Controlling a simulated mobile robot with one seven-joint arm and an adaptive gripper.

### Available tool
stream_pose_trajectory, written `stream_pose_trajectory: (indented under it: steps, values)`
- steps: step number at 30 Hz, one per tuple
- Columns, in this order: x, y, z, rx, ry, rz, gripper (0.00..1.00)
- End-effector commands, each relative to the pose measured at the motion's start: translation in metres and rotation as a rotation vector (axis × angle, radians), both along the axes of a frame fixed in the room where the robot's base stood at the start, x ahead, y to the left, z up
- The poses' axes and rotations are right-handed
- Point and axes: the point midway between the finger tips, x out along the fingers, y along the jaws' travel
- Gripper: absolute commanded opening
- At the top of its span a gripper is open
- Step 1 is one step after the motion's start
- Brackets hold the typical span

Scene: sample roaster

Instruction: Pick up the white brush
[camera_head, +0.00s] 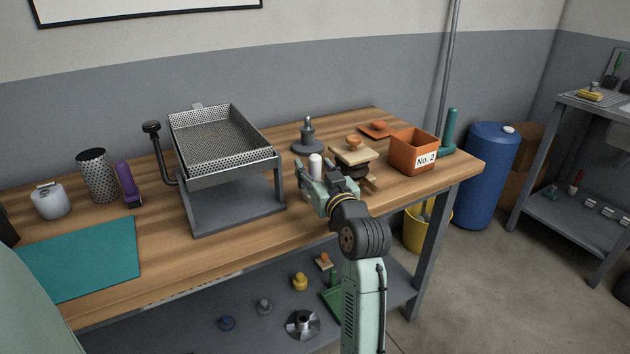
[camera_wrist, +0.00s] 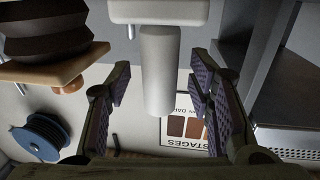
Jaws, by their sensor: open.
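The white brush (camera_wrist: 158,75) shows in the wrist view as a pale round handle below a wider white block at the top edge. Its handle lies between the two fingers of my gripper (camera_wrist: 162,95), with a visible gap on each side. In the head view the brush's rounded white end (camera_head: 315,162) shows at the fingers of my gripper (camera_head: 313,178), above the wooden bench. The gripper is open and not closed on the brush. The rest of the brush is hidden by the gripper in the head view.
A perforated tray on a grey stand (camera_head: 238,188) is close left of my gripper. A dark ribbed piece with wooden plates (camera_head: 354,155) is close right, before an orange "No. 2" box (camera_head: 405,153). A grey tamper-like piece (camera_head: 308,140) stands behind. A teal mat (camera_head: 85,258) lies left.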

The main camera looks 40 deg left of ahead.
Motion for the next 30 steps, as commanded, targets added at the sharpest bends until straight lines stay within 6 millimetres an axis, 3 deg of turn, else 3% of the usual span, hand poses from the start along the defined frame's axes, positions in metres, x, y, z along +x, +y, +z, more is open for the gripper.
stream_pose_trajectory:
  steps: [8,30]
  values:
    - [0.002,0.0035,-0.0007,-0.001,-0.001,0.0,0.48]
    - [0.0018,0.0032,-0.0007,-0.001,-0.001,0.0,0.0]
